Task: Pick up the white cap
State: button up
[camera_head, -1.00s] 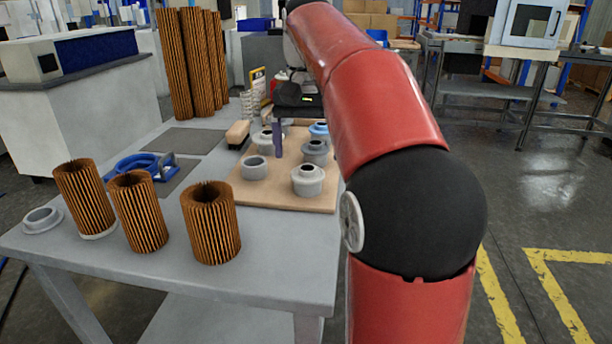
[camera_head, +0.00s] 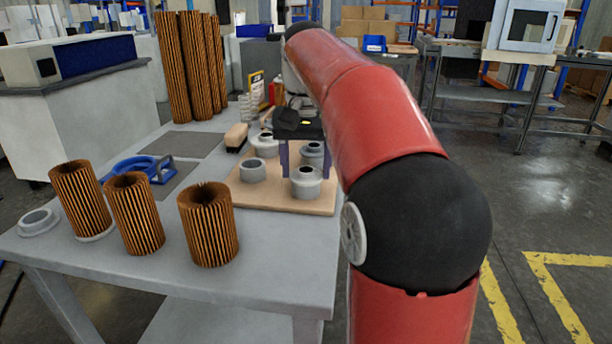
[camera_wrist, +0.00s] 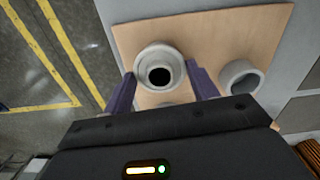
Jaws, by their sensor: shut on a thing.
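The white cap (camera_head: 306,186), a pale flanged piece with a dark central hole, is at the front right of the wooden board (camera_head: 262,206). My gripper (camera_head: 304,174) points down over it, with one purple finger on each side. In the wrist view the cap (camera_wrist: 148,54) sits between the fingertips of my gripper (camera_wrist: 162,76), which is shut on it. I cannot tell whether its base touches the board.
A grey ring (camera_head: 252,172) stands left of the cap; other caps (camera_head: 265,146) stand behind. Brown pleated filters (camera_head: 208,226) stand at the table's front left, near a loose pale cap (camera_head: 38,222). A blue tool (camera_head: 140,167) and brush (camera_head: 236,137) lie behind.

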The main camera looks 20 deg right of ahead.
aim_at(306, 169)
notch_tip(306, 169, up, 8)
jog(key=p, duration=0.2)
jog(key=shift+r+p, duration=0.1)
jog(key=shift+p, duration=0.25)
jog(key=shift+r, duration=0.9)
